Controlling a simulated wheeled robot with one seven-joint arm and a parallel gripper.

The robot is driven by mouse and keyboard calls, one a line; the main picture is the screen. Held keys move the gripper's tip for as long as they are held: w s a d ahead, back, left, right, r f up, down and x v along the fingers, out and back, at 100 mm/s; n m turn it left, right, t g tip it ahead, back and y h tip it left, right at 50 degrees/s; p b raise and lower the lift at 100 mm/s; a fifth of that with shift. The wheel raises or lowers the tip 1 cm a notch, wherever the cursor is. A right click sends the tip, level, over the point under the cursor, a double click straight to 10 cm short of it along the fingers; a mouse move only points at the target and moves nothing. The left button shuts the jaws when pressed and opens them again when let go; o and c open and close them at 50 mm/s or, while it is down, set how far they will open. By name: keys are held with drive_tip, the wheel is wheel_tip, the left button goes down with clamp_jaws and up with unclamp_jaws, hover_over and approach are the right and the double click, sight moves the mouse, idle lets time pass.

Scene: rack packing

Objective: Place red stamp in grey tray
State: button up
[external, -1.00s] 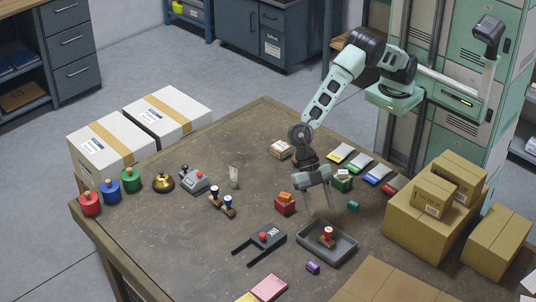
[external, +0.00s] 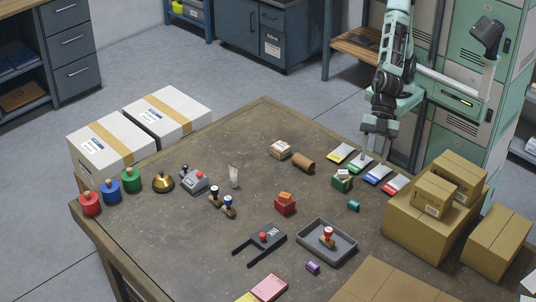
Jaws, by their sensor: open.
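The red stamp (external: 328,235), with a red knob on a brown base, stands upright inside the grey tray (external: 345,254) on the front right part of the table. Nothing holds it. My gripper (external: 376,148) is open and well away from the tray, above the far right edge of the table near the coloured pads. Its fingers look empty.
Cardboard boxes (external: 410,222) stack at the right. Free table lies between the tray and the brown roll (external: 303,162).

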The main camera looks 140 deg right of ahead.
drive_tip(key=s+d+f+g+h, duration=0.1)
drive_tip(key=s+d+f+g, duration=0.1)
drive_tip(key=s, duration=1.3)
drive_tip(key=s+d+f+g+h, duration=0.2)
drive_tip(key=s+g, duration=0.3)
drive_tip(key=s, duration=1.1)
drive_tip(key=shift+s+d+f+g, duration=0.2)
drive_tip(key=shift+s+d+g, duration=0.05)
drive_tip(key=shift+d+g, duration=0.05)
drive_tip(key=shift+r, duration=0.1)
